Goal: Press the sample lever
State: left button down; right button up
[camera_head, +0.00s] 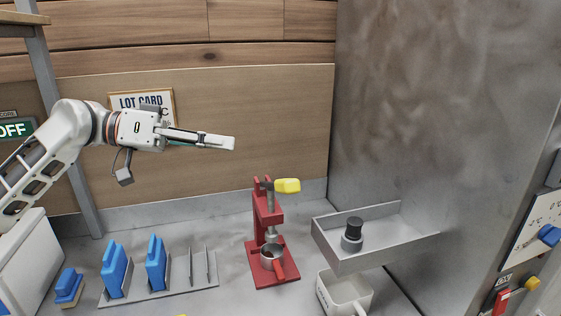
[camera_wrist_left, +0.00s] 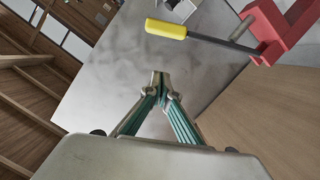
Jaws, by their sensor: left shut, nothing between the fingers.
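The sample lever is a yellow-handled bar (camera_head: 287,185) at the top of a small red press (camera_head: 264,212) on the grey counter. The wrist view shows the yellow handle (camera_wrist_left: 166,29) on its dark rod, joined to the red press (camera_wrist_left: 270,25). My left gripper (camera_head: 232,143) is shut and empty, in the air to the left of and above the lever in the head view. Its fingertips (camera_wrist_left: 160,76) meet in the wrist view, apart from the handle. A metal cup (camera_head: 272,256) with a red handle sits at the press's base. My right gripper is in neither view.
A rack (camera_head: 160,294) with blue-handled tools stands to the left of the press. A metal tray (camera_head: 345,263) holding a black-topped cylinder (camera_head: 352,232) is to the right, with a white container (camera_head: 362,288) before it. A grey wall (camera_head: 430,130) bounds the right side.

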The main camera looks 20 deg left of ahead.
pick_arm(q)
jog(key=w+d+f+p, duration=0.2)
jog(key=d+f, duration=0.3)
jog(key=d, duration=0.4)
jog(key=shift+w+d+f+p, duration=0.3)
jog(key=shift+w+d, duration=0.05)
jog(key=shift+w, duration=0.05)
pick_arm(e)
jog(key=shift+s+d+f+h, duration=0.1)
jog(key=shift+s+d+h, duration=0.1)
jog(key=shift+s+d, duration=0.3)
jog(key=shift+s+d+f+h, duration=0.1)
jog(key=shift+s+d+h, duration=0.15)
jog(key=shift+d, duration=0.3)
